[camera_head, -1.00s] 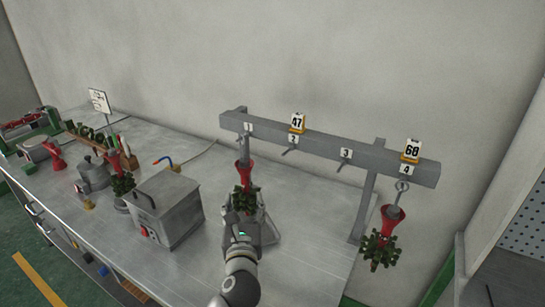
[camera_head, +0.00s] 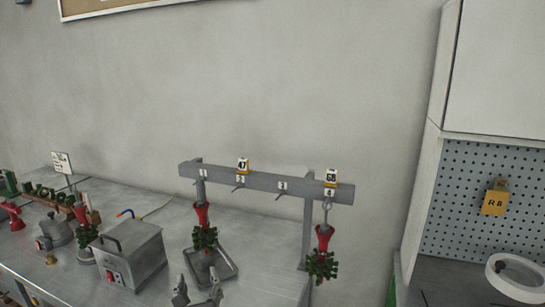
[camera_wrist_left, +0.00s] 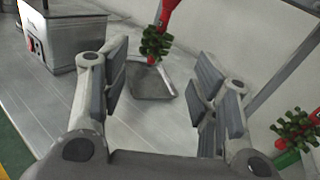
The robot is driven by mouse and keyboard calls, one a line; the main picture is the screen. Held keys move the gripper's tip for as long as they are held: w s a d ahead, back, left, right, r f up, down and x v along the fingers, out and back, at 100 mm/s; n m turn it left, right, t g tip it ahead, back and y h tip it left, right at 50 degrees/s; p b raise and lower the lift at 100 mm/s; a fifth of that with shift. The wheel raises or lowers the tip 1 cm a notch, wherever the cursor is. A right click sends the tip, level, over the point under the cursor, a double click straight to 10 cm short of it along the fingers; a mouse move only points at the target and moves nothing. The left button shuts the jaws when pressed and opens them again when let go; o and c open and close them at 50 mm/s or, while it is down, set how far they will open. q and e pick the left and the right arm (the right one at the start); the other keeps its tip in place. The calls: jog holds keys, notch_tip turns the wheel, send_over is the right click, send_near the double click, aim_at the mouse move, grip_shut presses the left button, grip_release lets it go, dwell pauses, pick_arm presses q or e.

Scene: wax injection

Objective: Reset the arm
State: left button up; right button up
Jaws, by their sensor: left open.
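My left gripper (camera_head: 197,292) is at the bottom of the head view, open and empty. In the left wrist view its two fingers (camera_wrist_left: 160,90) stand wide apart with nothing between them. Ahead of it a wax tree with a red base and green clusters (camera_head: 205,234) hangs at hook 1 of the grey rack (camera_head: 262,183), above a grey tray (camera_head: 222,268). The tree and tray (camera_wrist_left: 152,82) also show in the left wrist view. A second such tree (camera_head: 322,262) hangs at hook 4. My right gripper is out of view.
A grey metal box machine (camera_head: 130,254) stands on the bench left of the tray. More trees, a pot (camera_head: 55,230) and a sign (camera_head: 62,163) are further left. A pegboard cabinet (camera_head: 480,215) with a white ring-shaped item (camera_head: 515,278) is at the right.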

pick_arm(q)
jog(key=s+a+f+n+g, duration=0.3)
jog(key=s+f+n, duration=0.3)
jog(key=f+n, duration=0.15)
jog(key=s+a+f+n+g, duration=0.35)
jog(key=s+f+n, duration=0.25)
jog(key=n, duration=0.2)
jog(key=s+d+f+n+g+h, duration=0.1)
jog(key=s+f+n+g+h, duration=0.2)
jog(key=s+n, duration=0.55)
jog(key=s+d+f+n+g+h, duration=0.15)
jog(key=s+f+n+g, duration=0.35)
jog(key=s, duration=0.6)
notch_tip(320, 180, down, 23)
jog(key=s+n, duration=0.1)
jog(key=s, duration=0.1)
jog(key=s+a+f+g, duration=0.1)
jog(key=s+a+f, duration=0.1)
jog(key=s+f, duration=1.4)
jog(key=shift+s+a+f, duration=0.25)
jog(key=shift+a+f, duration=0.1)
jog(key=shift+f, duration=0.05)
